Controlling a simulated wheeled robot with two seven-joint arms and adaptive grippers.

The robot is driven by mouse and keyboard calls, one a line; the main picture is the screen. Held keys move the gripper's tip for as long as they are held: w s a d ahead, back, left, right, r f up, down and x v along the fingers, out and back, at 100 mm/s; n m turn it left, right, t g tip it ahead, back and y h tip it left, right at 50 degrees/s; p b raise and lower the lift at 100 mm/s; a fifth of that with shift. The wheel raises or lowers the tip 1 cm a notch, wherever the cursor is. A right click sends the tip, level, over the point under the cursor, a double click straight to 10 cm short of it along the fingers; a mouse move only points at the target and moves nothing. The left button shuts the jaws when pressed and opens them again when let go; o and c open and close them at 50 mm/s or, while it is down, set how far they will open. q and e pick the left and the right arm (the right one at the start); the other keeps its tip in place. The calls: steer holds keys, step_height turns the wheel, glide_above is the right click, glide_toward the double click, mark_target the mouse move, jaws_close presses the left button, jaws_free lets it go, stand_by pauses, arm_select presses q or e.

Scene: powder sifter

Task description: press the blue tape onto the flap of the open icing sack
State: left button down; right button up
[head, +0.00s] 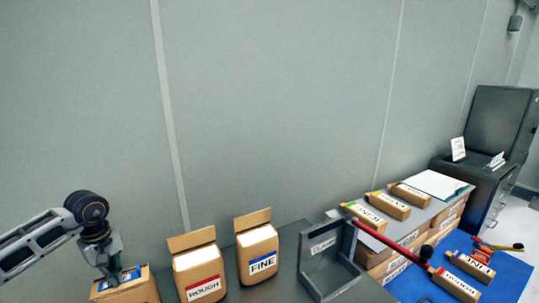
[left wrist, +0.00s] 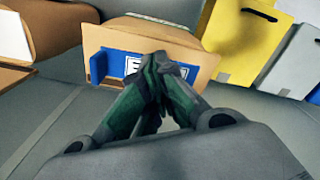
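A brown sack (head: 140,291) stands at the bottom left of the head view, partly cut off and partly behind my left gripper. In the left wrist view its brown panel (left wrist: 205,68) faces me. A blue strip (left wrist: 120,63) with a white lettered patch lies against the panel, and its left end sticks out as a tab. My left gripper (head: 112,276) reaches down at the sack. In the left wrist view its fingertips (left wrist: 160,62) are together in front of the strip and hide part of it; whether they pinch it I cannot tell. My right gripper is not in view.
Brown sacks labelled ROUGH (head: 203,272) and FINE (head: 259,252) stand to the right. A dark open frame (head: 327,262), a red-handled tool (head: 385,238) and several small labelled boxes lie farther right. A yellow panel (left wrist: 240,42) stands behind the sack in the wrist view.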

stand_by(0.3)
arm_select(q)
step_height(320, 180, up, 8)
steer(key=p, duration=0.4)
steer(key=shift+p, duration=0.4)
stand_by(0.6)
steer(key=shift+f, duration=0.1)
stand_by(0.3)
